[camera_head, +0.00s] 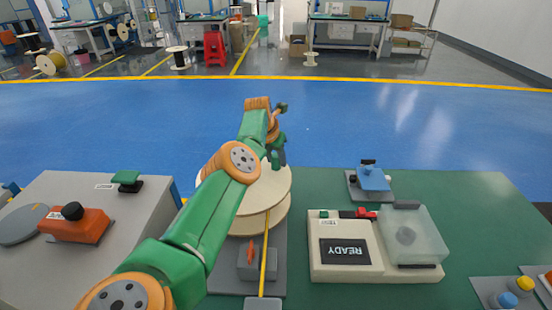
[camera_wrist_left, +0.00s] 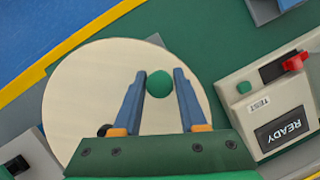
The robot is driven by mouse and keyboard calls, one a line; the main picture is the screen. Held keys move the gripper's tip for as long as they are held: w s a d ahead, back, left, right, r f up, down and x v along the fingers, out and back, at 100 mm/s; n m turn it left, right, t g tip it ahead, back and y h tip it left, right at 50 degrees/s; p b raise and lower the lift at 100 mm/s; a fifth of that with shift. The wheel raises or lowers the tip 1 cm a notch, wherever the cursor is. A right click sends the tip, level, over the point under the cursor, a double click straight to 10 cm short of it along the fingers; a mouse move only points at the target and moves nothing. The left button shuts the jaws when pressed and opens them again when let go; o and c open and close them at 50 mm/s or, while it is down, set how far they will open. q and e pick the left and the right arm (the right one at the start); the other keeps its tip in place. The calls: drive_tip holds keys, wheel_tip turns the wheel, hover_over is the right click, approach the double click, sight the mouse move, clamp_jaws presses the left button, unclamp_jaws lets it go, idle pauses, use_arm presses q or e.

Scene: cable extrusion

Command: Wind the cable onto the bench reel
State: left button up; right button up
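The bench reel (camera_head: 278,188) has two pale round flanges and stands near the bench's far edge in the head view. It fills the middle of the left wrist view (camera_wrist_left: 80,95). The yellow cable (camera_head: 264,262) runs from the reel's near side over a grey guide block with a red knob (camera_head: 250,252). My left gripper (camera_head: 277,155) is above the reel; my arm hides part of it. In the left wrist view its blue fingers (camera_wrist_left: 158,78) stand apart, one on each side of a round green knob (camera_wrist_left: 160,84) over the reel. Small gaps show beside the knob.
A tester marked READY (camera_head: 345,251) with a clear-lidded box (camera_head: 410,236) is right of the reel. A blue clamp-like device (camera_head: 373,180) stands behind it. A grey cabinet top (camera_head: 125,245) with an orange block (camera_head: 82,225) is at left. Buttons (camera_head: 508,298) sit at front right.

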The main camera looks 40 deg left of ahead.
use_arm(q)
drive_tip(key=shift+o, duration=1.3)
drive_tip(key=shift+r, duration=0.15)
drive_tip(key=shift+s+r+p, duration=0.1)
drive_tip(key=shift+r+p, duration=0.2)
drive_tip(key=shift+p+v, duration=0.55)
drive_tip(key=shift+v, duration=0.25)
drive_tip(key=shift+b+v, duration=0.5)
drive_tip(key=shift+v, duration=1.8)
